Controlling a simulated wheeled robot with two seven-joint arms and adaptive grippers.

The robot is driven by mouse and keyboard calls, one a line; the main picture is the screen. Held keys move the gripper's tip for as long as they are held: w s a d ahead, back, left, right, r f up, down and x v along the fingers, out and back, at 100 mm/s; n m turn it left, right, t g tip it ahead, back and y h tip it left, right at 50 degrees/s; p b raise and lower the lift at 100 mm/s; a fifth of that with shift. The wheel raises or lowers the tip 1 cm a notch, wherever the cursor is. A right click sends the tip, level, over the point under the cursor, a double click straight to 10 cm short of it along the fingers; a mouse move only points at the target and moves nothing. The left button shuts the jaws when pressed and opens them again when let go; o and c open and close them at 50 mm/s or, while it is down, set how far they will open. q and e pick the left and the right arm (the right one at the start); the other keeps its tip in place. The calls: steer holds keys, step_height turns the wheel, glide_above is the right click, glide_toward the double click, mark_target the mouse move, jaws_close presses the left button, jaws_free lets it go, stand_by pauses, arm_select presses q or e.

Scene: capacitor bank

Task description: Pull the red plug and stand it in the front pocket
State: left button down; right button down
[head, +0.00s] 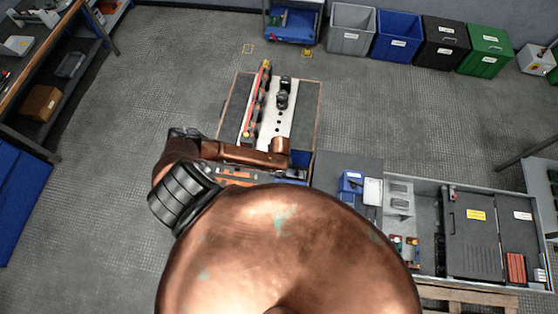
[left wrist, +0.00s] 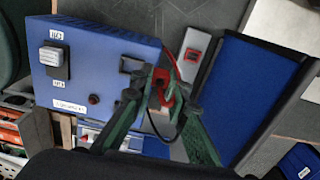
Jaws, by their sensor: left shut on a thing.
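In the left wrist view, my left gripper (left wrist: 163,92) has green fingers closed around the red plug (left wrist: 162,86). A red lead and a black cable show beside the plug. A blue unit (left wrist: 100,60) with a grey switch, white labels and a dark square opening is just left of the fingers. I cannot tell whether the plug touches the unit. A blue open-topped pocket or tray (left wrist: 301,82) with a dark rim lies to the right; I cannot tell if it is the front pocket. In the head view my copper arm hides the gripper and plug. My right gripper is not in view.
A grey plate with a red part (left wrist: 194,46) lies beyond the fingers. In the head view, a white panel (head: 268,122) with a red strip lies on the bench ahead. Bins (head: 398,37) line the back wall, and a grey workbench (head: 428,210) stands at right.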

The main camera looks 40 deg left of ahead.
mark_target(280, 186)
arm_select(q)
steer(key=shift+s+d, duration=1.4)
steer(key=shift+s, duration=0.1)
steer(key=shift+f, duration=0.1)
steer(key=shift+f+b, duration=0.3)
steer(key=shift+f, duration=0.45)
steer(key=shift+f, duration=0.5)
steer(key=shift+s+d+f, duration=0.25)
steer(key=shift+s+f, duration=0.25)
steer(key=shift+s, duration=0.05)
steer(key=c, duration=2.1)
jaws_free()
steer(key=o, duration=0.3)
steer(key=shift+w+a+f, duration=0.1)
steer(key=shift+w+f, duration=0.05)
steer(key=shift+w, duration=0.2)
steer(key=shift+r, duration=0.2)
steer(key=shift+w+a, duration=0.1)
